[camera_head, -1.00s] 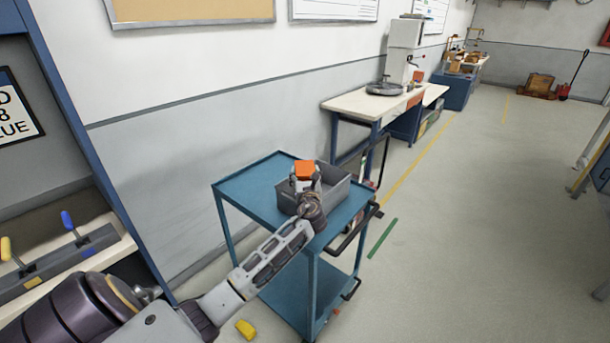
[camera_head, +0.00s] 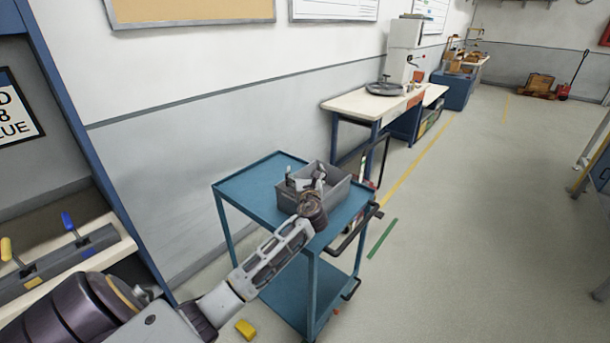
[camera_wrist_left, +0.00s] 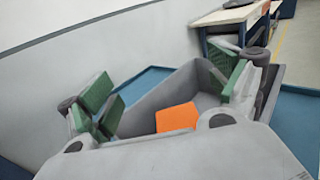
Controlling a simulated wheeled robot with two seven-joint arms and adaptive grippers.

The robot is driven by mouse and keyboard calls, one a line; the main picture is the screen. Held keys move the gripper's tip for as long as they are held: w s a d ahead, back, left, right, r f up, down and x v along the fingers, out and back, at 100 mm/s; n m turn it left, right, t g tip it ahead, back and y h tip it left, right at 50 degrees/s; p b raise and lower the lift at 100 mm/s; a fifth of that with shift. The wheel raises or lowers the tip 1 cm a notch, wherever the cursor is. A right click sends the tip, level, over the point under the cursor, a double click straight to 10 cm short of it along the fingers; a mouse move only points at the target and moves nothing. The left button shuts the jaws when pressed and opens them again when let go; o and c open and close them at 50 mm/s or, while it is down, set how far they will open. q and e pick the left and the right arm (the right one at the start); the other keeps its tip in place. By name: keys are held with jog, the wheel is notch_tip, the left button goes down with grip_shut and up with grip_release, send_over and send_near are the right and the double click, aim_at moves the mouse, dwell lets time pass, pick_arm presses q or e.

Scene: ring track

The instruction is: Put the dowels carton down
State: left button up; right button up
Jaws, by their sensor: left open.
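The dowels carton (camera_wrist_left: 177,117), with an orange top, sits inside the grey bin in the left wrist view. In the head view it is hidden behind the bin wall and my gripper. The grey bin (camera_head: 342,192) stands on the top shelf of the blue cart (camera_head: 248,186); its wall also shows in the left wrist view (camera_wrist_left: 165,92). My left gripper (camera_head: 305,180) is over the bin, its green-padded fingers (camera_wrist_left: 168,100) spread wide apart. Nothing is between the fingertips; the carton lies below and between them. My right gripper is in neither view.
The left part of the cart top is bare. A white-topped workbench (camera_head: 368,104) with a machine stands behind the cart by the wall. A yellow block (camera_head: 245,329) lies low, near my left arm. The floor to the right is open.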

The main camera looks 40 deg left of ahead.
pick_arm(q)
jog(key=v, duration=1.1)
